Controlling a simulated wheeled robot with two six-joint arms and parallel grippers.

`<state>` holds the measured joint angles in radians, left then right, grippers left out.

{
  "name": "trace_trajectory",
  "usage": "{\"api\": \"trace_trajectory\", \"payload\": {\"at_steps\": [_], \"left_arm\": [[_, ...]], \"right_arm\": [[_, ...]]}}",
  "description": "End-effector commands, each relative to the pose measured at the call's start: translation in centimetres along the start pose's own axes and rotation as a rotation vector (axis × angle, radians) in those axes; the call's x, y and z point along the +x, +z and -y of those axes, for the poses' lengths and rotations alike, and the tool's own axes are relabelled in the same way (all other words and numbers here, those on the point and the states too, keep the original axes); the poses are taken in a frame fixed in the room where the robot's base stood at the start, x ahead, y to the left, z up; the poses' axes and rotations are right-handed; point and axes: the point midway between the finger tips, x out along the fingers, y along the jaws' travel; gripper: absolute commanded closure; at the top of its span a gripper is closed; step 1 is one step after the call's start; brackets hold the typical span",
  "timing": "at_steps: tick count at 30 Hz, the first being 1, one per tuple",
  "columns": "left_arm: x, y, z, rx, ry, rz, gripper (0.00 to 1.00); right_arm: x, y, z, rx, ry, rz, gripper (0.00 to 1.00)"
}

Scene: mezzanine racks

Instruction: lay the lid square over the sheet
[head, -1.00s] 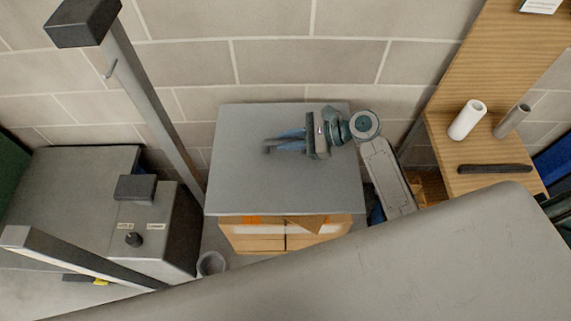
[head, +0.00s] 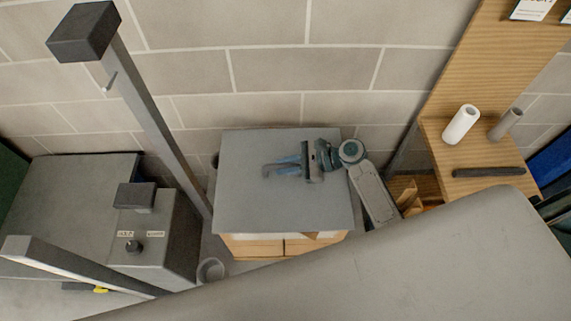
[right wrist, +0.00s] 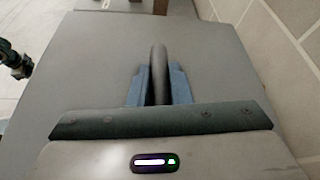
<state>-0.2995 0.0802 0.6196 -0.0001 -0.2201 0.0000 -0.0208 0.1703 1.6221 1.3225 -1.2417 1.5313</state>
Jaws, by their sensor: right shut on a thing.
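The lid (head: 250,205) is a flat grey square panel in the head view, over a stack of light brown cartons (head: 258,249). My right gripper (head: 280,168) is above its middle, shut on the lid's dark bar handle. In the right wrist view the handle (right wrist: 158,70) stands between the blue fingers, and the lid's top (right wrist: 100,80) spreads around it. A small brown corner (head: 311,236) shows under the lid's front edge; I cannot tell whether it belongs to the sheet. The sheet is otherwise hidden. I cannot tell whether the lid touches the cartons. My left gripper is out of view.
A grey post (head: 150,125) rises close left of the lid, beside a grey machine (head: 165,235) with a black knob. A block wall (head: 265,70) is close behind. A wooden shelf (head: 455,185) with a white roll (head: 461,124) stands right. A bucket (head: 210,271) is front left.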

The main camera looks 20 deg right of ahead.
Motion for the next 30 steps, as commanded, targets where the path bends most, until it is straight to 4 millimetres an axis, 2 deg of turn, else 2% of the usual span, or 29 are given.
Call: {"api": "trace_trajectory", "payload": {"at_steps": [1,4,16,20,30], "left_arm": [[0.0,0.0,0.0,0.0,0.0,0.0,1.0],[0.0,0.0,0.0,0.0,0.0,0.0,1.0],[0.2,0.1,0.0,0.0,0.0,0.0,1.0],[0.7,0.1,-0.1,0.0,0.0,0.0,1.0],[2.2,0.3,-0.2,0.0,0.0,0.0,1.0]], "right_arm": [[0.1,-0.1,0.0,0.001,0.0,0.0,0.8],[0.0,-0.1,0.0,0.001,0.0,0.0,0.61],[-0.5,0.0,0.0,0.0,0.0,-0.002,0.6],[-2.3,-0.2,0.0,-0.002,0.0,-0.005,0.6],[-8.6,-0.2,0.0,-0.002,0.001,-0.005,0.6]]}}
